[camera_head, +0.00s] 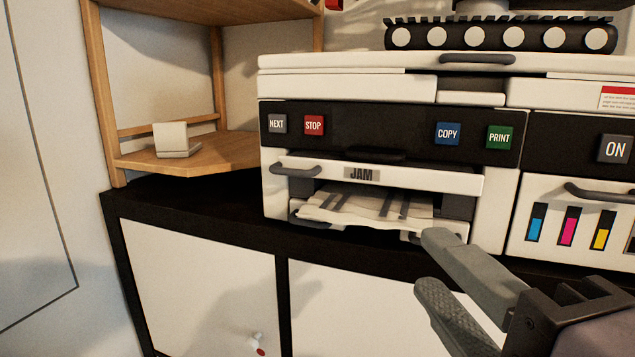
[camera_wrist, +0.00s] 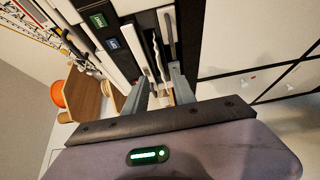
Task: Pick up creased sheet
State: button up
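The creased sheet (camera_head: 370,204) lies in the open slot under the JAM flap (camera_head: 385,178) of the white printer. It is pale and rumpled, with dark bars across it, and its back part is hidden inside the printer. In the wrist view the sheet (camera_wrist: 161,62) shows as a thin wavy pale strip in the slot, beyond the fingers. My gripper (camera_head: 432,262) is in front of the printer, to the right of and below the sheet. Its two fingers are apart with nothing seen between them. It also shows open in the wrist view (camera_wrist: 162,84).
The printer front has NEXT, STOP, COPY and PRINT buttons (camera_head: 499,137). An ink panel (camera_head: 568,225) with a dark handle stands at the right. A wooden shelf (camera_head: 190,155) with a small pale object is at the left. White cabinet doors (camera_head: 205,285) lie below the dark top.

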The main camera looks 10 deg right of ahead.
aim_at(400, 230)
jog(key=w+b, duration=0.1)
jog(key=w, duration=0.2)
jog(key=shift+w+d+f, duration=0.1)
jog(key=shift+w+d, duration=0.05)
jog(key=shift+w, duration=0.2)
jog(key=w, duration=0.1)
jog(key=w+r+p, duration=0.1)
jog(key=w, duration=0.1)
jog(key=shift+w+d, duration=0.1)
jog(key=shift+w, duration=0.05)
jog(key=shift+w+a+f, duration=0.25)
jog(key=shift+w+a, duration=0.05)
jog(key=shift+w, duration=0.4)
jog(key=shift+w+a+f, duration=0.1)
jog(key=shift+w, duration=0.2)
grip_shut()
